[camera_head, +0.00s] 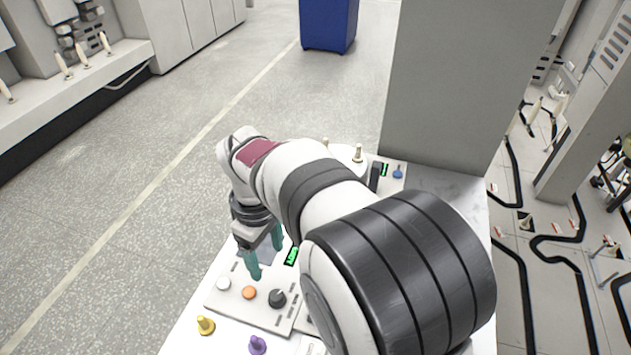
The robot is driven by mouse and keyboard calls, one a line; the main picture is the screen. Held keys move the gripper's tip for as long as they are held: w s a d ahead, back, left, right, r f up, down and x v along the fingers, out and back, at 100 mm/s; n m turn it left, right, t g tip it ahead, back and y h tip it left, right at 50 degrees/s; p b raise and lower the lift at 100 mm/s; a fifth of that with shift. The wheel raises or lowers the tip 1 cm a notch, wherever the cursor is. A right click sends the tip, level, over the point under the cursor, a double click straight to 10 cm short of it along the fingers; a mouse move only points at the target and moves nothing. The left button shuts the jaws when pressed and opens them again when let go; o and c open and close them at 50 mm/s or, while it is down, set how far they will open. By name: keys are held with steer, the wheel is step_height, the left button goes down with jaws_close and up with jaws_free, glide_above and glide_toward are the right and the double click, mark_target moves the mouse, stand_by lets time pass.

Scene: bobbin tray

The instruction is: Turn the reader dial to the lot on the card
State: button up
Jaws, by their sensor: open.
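The reader panel (235,302) is a pale plate at the front of the white table. A dark round dial (277,299) is on it, right of an orange button (249,292) and a white button (223,284). A small green-lit display (291,257) is behind the dial; its text is too small to read surely. My gripper (266,260) has teal fingers, points down and is open above the panel, behind and left of the dial, apart from it. A grey-blue patch shows between the fingers. I cannot make out the lot card; my arm hides much of the table.
A yellow bobbin-like piece (205,325) and a purple one (257,346) stand in front of the panel. A blue one (398,173) and a cream one (358,153) stand farther back, near a second green display (384,170). A grey pillar (465,80) rises behind the table.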

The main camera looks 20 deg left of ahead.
mark_target(276, 295)
step_height(276, 295, down, 14)
steer(key=shift+d+f, duration=0.1)
steer(key=shift+f, duration=0.1)
jaws_close()
